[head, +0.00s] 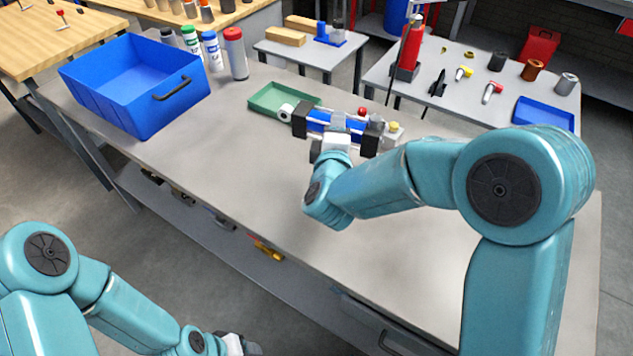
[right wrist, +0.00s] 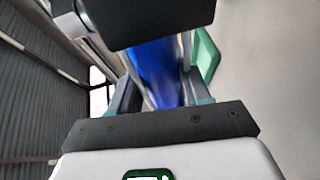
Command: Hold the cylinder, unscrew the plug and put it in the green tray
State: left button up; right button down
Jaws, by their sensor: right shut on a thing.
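The cylinder (head: 318,122) has a blue barrel, black end blocks and a pale ring at its left end. It lies across the middle of the bench. A small red cap (head: 362,111) and a yellow one (head: 394,127) sit near its right end; I cannot tell which is the plug. My right gripper (head: 338,128) is shut around the barrel, which also shows between the fingers in the right wrist view (right wrist: 155,70). The green tray (head: 262,104) lies just behind the cylinder's left end. My left gripper (head: 240,345) is low at the bottom edge, partly cut off, away from the bench top.
A blue bin (head: 135,112) stands at the bench's left, with several bottles (head: 235,52) behind it. Behind the bench, another table (head: 500,108) holds small parts, a red-and-black tool (head: 408,55) and a blue tray (head: 543,113). The bench's front middle is clear.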

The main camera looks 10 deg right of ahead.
jog(key=a+r+m+g+h+p, duration=0.1)
jog(key=a+r+m+h, duration=0.1)
jog(key=a+r, duration=0.4)
jog(key=f, duration=1)
jog(key=f+b, duration=0.1)
jog(key=f, duration=0.4)
jog(key=shift+s+d, duration=0.15)
jog(key=shift+d, duration=0.25)
jog(key=shift+s+f, duration=0.1)
jog(key=shift+f, duration=0.3)
notch_tip(320, 180, down, 4)
jog(key=shift+r, duration=0.35)
jog(key=c, duration=0.8)
grip_release()
jog(key=shift+f, duration=0.35)
jog(key=shift+s+r, duration=0.1)
jog(key=shift+s, duration=0.05)
